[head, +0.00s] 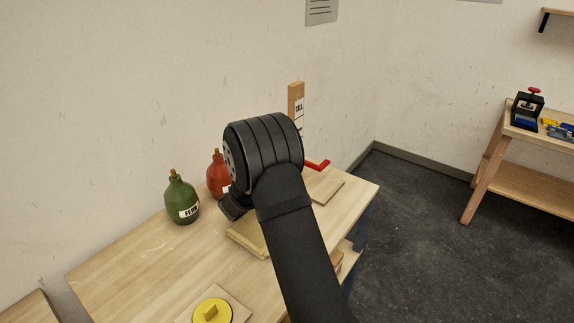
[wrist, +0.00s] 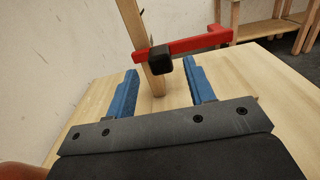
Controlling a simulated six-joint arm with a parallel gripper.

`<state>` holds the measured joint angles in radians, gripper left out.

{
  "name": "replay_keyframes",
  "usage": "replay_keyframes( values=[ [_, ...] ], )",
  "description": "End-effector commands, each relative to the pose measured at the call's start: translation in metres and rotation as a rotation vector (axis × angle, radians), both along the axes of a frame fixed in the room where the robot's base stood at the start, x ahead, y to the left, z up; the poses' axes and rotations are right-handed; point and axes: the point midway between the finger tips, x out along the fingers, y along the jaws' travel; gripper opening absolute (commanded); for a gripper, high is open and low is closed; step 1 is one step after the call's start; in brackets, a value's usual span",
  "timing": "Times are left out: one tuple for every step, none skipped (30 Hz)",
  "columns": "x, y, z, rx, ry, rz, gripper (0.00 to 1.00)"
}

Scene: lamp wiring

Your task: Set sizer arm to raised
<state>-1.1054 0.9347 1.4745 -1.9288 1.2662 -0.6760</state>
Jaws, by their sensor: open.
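The sizer is a wooden post (head: 296,93) with a white label, of which "TALL" can be read, standing at the back of the workbench. Its red arm (head: 318,164) shows just right of my wrist in the head view. In the wrist view the red arm (wrist: 200,44) crosses in front of the post (wrist: 133,22), with a black block (wrist: 160,60) on it. My gripper (wrist: 159,66) is open, its blue fingers apart on either side of the post's lower part and the black block. Nothing is held. My arm hides the gripper in the head view.
A green bottle (head: 182,199) and a red bottle (head: 217,174) stand left of my wrist. A yellow round piece (head: 211,312) sits on a board at the front. A second bench (head: 520,133) with a black device stands far right. Bare bench top (head: 130,262) is at left.

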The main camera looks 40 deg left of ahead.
Motion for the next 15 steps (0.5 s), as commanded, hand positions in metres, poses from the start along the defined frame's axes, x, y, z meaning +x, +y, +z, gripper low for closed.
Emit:
replay_keyframes(
  values=[
    [0.010,-0.001,-0.001,0.000,0.001,-0.003,0.49],
    [0.014,-0.001,-0.001,0.000,0.001,-0.002,0.49],
    [0.019,0.000,0.000,0.001,0.000,-0.001,0.49],
    [0.023,0.000,0.000,0.001,0.000,-0.001,0.49],
    [0.026,-0.001,0.000,0.000,0.000,-0.001,0.49],
    [0.030,-0.001,0.000,0.000,0.000,-0.001,0.49],
    [0.032,0.000,0.000,0.000,0.000,-0.001,0.49],
    [0.033,0.000,0.000,0.000,0.001,0.000,0.49],
    [0.035,0.000,0.000,0.000,0.001,0.000,0.49],
    [0.036,0.000,0.000,0.000,0.001,0.000,0.49],
    [0.037,0.000,0.000,0.000,0.001,0.001,0.49],
    [0.037,0.000,0.000,0.000,0.001,0.001,0.49],
    [0.037,0.000,0.000,0.000,0.001,0.001,0.49],
    [0.037,0.000,0.000,0.000,0.001,0.001,0.49],
    [0.037,0.000,0.000,0.000,0.001,0.001,0.49]
  ],
)
